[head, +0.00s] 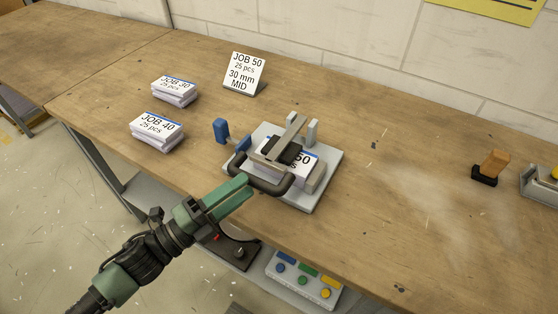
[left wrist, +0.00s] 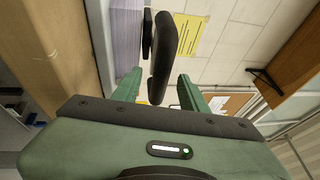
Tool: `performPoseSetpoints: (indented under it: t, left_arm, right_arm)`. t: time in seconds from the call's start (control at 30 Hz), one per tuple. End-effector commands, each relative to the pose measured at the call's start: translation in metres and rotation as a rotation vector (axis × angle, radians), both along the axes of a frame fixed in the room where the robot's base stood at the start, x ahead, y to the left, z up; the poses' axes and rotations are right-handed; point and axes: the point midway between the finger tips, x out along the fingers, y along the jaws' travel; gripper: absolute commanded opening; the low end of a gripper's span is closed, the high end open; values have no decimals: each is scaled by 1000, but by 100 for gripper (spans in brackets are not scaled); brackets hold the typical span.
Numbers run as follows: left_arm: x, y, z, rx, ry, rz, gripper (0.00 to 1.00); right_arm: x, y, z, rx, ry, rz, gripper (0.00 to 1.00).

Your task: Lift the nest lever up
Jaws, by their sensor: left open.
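The nest (head: 318,192) is a grey plate on the bench with a JOB 50 stack (head: 300,168) in it, under a grey arm with a black pad. A dark bar-shaped lever (head: 262,185) runs low along the front of the nest. My left gripper (head: 238,188), green, is at the lever's front left side, open. In the left wrist view the lever (left wrist: 164,50) reaches down between the two open fingers (left wrist: 160,92); I cannot tell whether they touch it. My right gripper is not in view.
JOB 30 (head: 175,90) and JOB 40 (head: 157,131) stacks lie to the left. A JOB 50 card (head: 244,72) stands behind. A blue knob (head: 221,130) rises beside the nest. An orange-handled tool (head: 490,166) stands far right. Bench between is clear.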

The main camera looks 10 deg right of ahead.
Motion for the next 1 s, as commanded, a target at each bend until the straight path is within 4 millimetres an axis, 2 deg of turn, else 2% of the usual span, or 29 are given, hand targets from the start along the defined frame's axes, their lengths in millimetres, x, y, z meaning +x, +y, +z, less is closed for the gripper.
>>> performPoseSetpoints:
  t: [0.13, 0.27, 0.5, 0.8, 0.83, 0.97, 1.0]
  left_arm:
    - [12, -19, 8, -2, -4, -1, 43]
    - [23, -37, 11, -3, -2, 0, 43]
    - [36, -58, 13, -1, 1, 2, 43]
    - [38, -60, 12, 0, 1, 1, 43]
    - [38, -60, 12, 0, 1, 1, 38]
    - [37, -60, 12, -1, 1, 1, 1]
    - [37, -60, 12, -2, 0, 1, 0]
  right_arm:
    - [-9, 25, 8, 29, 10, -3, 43]
    - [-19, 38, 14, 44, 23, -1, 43]
    - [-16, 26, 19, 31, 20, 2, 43]
    - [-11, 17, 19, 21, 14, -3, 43]
    - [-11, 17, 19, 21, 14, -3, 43]
    - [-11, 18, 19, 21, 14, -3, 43]
    - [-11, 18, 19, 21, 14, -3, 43]
